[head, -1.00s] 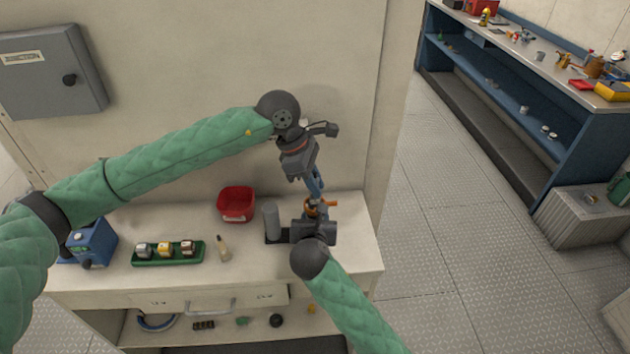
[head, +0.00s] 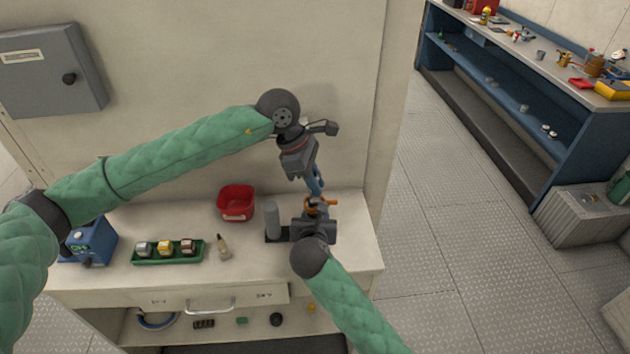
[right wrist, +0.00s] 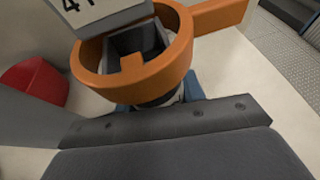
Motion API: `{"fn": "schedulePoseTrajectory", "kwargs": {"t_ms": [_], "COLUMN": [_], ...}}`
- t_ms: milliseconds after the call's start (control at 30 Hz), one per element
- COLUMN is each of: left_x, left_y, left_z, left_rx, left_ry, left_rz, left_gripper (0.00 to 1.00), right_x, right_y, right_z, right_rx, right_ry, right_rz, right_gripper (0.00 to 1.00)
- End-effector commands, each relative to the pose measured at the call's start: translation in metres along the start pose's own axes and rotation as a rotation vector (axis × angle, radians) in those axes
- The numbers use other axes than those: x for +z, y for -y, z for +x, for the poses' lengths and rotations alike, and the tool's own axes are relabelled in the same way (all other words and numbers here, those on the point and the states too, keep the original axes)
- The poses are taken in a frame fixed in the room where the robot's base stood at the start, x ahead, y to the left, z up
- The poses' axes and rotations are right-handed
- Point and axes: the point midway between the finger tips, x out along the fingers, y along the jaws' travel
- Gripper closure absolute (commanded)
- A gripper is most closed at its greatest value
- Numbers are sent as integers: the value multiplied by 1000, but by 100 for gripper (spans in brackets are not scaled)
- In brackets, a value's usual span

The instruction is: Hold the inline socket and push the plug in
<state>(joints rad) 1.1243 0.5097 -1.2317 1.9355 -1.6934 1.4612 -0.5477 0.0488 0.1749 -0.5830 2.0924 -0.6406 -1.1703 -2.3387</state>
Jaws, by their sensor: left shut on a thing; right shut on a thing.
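The orange ring-shaped socket (head: 321,202) is over the right part of the counter; its ring (right wrist: 140,78) and side arm fill the top of the right wrist view. My right gripper (head: 315,214) is shut on the socket body, with blue fingertips beside it under the ring. My left gripper (head: 316,186) comes down from above, shut, its blue fingertips just above the ring. A grey block marked "41" (right wrist: 105,14), apparently the plug, is at the ring's far side. A dark square shape shows inside the ring; I cannot tell how deep the plug sits.
A grey cylinder (head: 271,219) stands left of my right gripper. A red bin (head: 236,204), small bottle (head: 223,247), green tray (head: 168,258) of small blocks and blue box (head: 92,243) are farther left on the counter (head: 350,255). The counter's right end is clear.

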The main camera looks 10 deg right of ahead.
Motion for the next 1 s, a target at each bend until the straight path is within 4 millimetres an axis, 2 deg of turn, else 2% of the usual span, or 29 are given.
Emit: {"fn": "schedulePoseTrajectory", "kwargs": {"t_ms": [1000], "left_x": [-7], "left_y": [0], "left_z": [16], "left_rx": [0], "left_ry": [0], "left_rz": [0], "left_gripper": [100], "right_x": [0], "right_y": [0], "right_z": [0], "right_rx": [0], "right_ry": [0], "right_rz": [0], "right_gripper": [93]}}
